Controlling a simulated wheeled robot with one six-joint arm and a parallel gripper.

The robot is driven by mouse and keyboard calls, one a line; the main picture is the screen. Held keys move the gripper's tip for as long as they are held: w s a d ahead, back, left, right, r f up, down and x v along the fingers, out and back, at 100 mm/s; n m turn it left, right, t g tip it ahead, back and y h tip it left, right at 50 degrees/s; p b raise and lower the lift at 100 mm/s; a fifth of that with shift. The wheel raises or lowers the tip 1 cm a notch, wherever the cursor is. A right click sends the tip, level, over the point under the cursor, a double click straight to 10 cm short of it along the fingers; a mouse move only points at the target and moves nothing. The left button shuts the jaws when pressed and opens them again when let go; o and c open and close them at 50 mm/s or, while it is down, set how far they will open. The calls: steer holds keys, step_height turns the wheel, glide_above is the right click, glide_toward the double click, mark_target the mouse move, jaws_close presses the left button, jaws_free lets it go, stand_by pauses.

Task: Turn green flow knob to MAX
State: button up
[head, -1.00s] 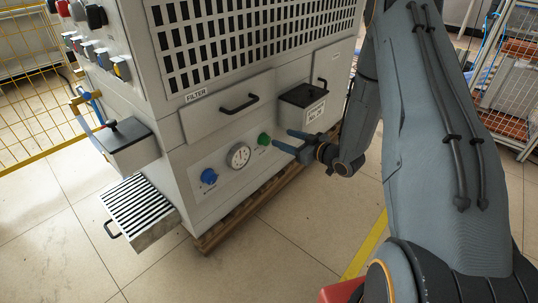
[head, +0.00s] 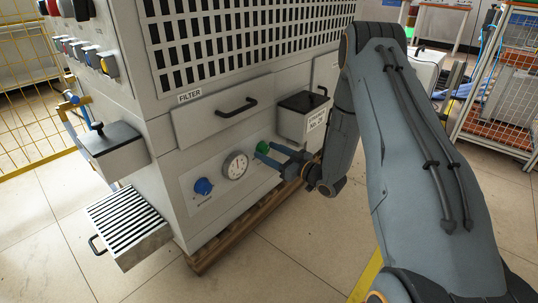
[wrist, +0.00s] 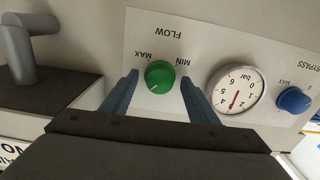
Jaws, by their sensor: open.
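The green flow knob (wrist: 159,75) sits on the light panel between my two fingers in the wrist view, which shows the panel upside down. Its white mark points to the lower left of the picture. The MAX label (wrist: 160,55) is at its upper left and MIN at its upper right. My gripper (wrist: 159,77) is open, one finger on each side of the knob, with visible gaps. How deep the fingertips reach is hard to tell. In the head view the knob (head: 263,146) is partly behind my gripper (head: 265,151).
A round gauge (wrist: 236,89) and a blue bypass knob (wrist: 293,100) are beside the green knob. A dark-lidded box (head: 303,120) juts out just right of the knob in the head view. The FILTER drawer handle (head: 236,107) is above. Open floor lies in front.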

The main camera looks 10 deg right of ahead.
steer(key=shift+w+a, duration=0.1)
steer(key=c, duration=1)
steer(key=shift+c, duration=0.2)
steer(key=shift+m+p, duration=0.4)
steer(key=m+p, duration=0.3)
steer(key=shift+r+m, duration=0.1)
steer(key=shift+m, duration=0.3)
steer(key=m+p, duration=0.3)
steer(key=m, duration=0.1)
steer(key=shift+m, duration=0.3)
steer(key=m+p, duration=0.1)
steer(key=m, duration=0.3)
steer(key=shift+p, duration=0.4)
steer(key=m+p, duration=0.1)
steer(key=m, duration=0.4)
